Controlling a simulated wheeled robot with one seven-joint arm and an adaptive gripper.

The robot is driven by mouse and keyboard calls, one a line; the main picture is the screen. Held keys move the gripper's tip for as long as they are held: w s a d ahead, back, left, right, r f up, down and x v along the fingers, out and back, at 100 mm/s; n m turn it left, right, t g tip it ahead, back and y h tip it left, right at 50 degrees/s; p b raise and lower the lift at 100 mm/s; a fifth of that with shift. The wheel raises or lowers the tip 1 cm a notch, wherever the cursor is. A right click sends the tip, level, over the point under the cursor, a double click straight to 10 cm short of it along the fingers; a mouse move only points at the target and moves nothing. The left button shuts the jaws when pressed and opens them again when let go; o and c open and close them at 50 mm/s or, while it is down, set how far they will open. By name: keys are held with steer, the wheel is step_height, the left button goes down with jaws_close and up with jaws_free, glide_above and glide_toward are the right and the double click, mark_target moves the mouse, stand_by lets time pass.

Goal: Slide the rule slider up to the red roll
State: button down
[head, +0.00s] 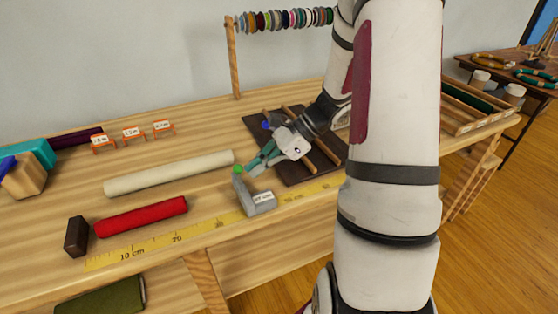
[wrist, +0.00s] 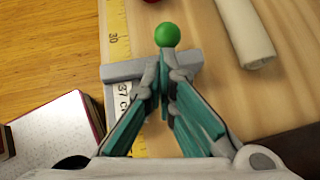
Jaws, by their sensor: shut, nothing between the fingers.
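The rule slider (head: 258,199) is a grey block with an upright plate, a green knob (head: 238,169) and a white label. It sits on the yellow rule (head: 205,228) along the table's front edge. The red roll (head: 141,216) lies left of the slider, beside the rule, with a clear gap between. My gripper (head: 258,165) is shut and empty, just behind and right of the green knob. In the wrist view, my gripper's fingertips (wrist: 163,82) meet just below the green knob (wrist: 167,35), over the slider (wrist: 184,70). Whether they touch it I cannot tell.
A dark block (head: 76,236) stands at the red roll's left end. A cream roll (head: 169,174) lies behind it. Small orange label stands (head: 133,134) are farther back. A dark board with wooden rails (head: 318,170) lies right of the slider.

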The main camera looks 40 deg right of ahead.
steer(key=w+a, duration=0.1)
steer(key=a, duration=0.3)
steer(key=w+a, duration=0.1)
steer(key=a, duration=0.4)
steer(key=w+a+b, duration=0.1)
steer(key=w+a, duration=0.1)
steer(key=a, duration=0.3)
